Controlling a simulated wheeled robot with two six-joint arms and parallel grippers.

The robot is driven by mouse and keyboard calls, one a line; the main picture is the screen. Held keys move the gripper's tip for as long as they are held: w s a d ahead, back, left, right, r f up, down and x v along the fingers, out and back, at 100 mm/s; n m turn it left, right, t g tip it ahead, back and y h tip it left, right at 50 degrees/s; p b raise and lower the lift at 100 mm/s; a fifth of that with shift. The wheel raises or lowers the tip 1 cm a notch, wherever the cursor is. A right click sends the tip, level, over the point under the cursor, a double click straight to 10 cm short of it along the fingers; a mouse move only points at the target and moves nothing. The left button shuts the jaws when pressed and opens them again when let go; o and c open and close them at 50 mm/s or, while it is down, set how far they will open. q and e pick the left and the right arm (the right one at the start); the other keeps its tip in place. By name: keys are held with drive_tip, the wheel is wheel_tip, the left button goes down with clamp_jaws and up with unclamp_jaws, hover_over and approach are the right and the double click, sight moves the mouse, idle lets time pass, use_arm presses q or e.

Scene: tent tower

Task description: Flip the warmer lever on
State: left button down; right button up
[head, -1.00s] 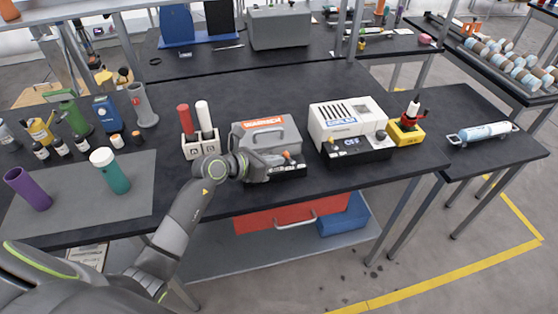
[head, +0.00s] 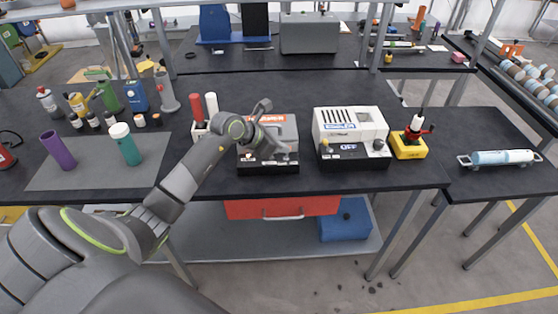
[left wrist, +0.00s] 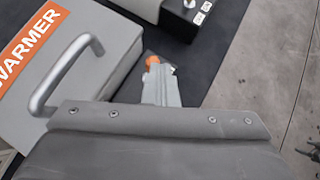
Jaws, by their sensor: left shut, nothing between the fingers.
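The warmer (head: 283,122) is a grey box with an orange label and a dark front base, on the black bench in the head view. In the left wrist view its grey body (left wrist: 110,30), metal handle and WARMER label fill the upper left. A small orange knob (left wrist: 152,60), apparently the lever's, shows just beyond my left fingertips. My left gripper (head: 282,147) is shut and empty, low over the warmer's front; its fingers (left wrist: 161,86) are at or very near the knob. Contact and the lever's position cannot be told. My right gripper is not in view.
A white cooler-like box (head: 350,125) with an OFF display stands right of the warmer. A yellow-based device (head: 408,148) is beside it. A white holder with a red and a white tube stands left, partly behind my arm. Bottles and cups crowd the bench's left.

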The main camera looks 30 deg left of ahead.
use_arm(q)
drive_tip(key=shift+w+d+b, duration=0.15)
drive_tip(key=shift+w+b, duration=0.15)
drive_tip(key=shift+b, duration=0.2)
drive_tip(key=shift+w, duration=0.1)
drive_tip(key=shift+d+r, duration=0.1)
drive_tip(key=shift+r, duration=0.15)
drive_tip(key=shift+r+p, duration=0.55)
drive_tip(key=shift+r, duration=0.1)
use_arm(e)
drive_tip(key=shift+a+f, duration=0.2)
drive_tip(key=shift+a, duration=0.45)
